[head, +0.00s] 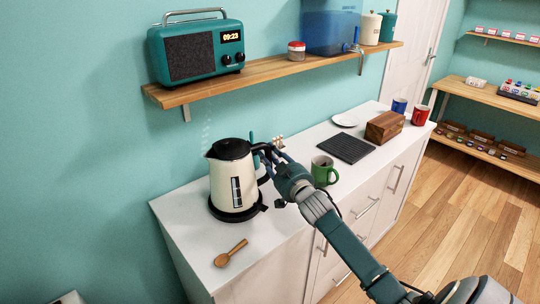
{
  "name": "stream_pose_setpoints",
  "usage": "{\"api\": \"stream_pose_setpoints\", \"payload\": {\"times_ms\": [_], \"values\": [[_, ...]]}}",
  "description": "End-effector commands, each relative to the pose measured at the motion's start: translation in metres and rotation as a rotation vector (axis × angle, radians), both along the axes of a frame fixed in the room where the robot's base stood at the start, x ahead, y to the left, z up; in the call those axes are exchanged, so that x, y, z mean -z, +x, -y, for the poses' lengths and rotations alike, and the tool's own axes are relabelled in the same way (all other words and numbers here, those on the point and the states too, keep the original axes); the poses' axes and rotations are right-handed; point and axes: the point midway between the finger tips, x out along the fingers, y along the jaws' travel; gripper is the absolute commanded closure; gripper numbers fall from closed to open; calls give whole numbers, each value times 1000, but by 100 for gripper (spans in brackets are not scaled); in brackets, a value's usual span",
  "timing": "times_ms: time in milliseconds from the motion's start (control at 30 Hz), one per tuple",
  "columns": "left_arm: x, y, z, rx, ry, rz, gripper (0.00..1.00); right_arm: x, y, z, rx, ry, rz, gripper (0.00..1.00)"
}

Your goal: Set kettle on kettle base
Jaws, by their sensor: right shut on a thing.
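The cream kettle (228,182) with a black lid and a black handle stands upright near the left end of the white counter. The black kettle base (247,211) shows directly under it, and the kettle looks to be on it; whether it is fully seated I cannot tell. Steam rises above the kettle. My right gripper (266,158) is shut on the kettle's handle, on the kettle's right side. The fingers partly hide the handle. My left gripper is not in view.
A green mug (323,170) stands close to my right wrist. A wooden spoon (231,253) lies in front of the kettle. A dark ridged mat (346,148) and a wooden box (384,126) are farther right. A shelf (280,75) with a teal radio (195,50) hangs above.

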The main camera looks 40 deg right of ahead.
Motion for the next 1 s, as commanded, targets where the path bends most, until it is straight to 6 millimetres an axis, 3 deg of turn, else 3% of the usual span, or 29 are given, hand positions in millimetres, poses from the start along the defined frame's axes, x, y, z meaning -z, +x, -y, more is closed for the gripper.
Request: {"api": "stream_pose_setpoints", "payload": {"times_ms": [367,400,433,767,1000], "values": [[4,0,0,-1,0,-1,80,1,1,0,-1,4,12,100],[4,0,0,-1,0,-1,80,1,1,0,-2,3,12,68],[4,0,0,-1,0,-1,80,1,1,0,-2,3,12,66],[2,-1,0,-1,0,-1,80,10,-3,-1,1,-1,-8,66],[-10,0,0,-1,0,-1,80,7,-21,-4,0,1,-5,66]]}}
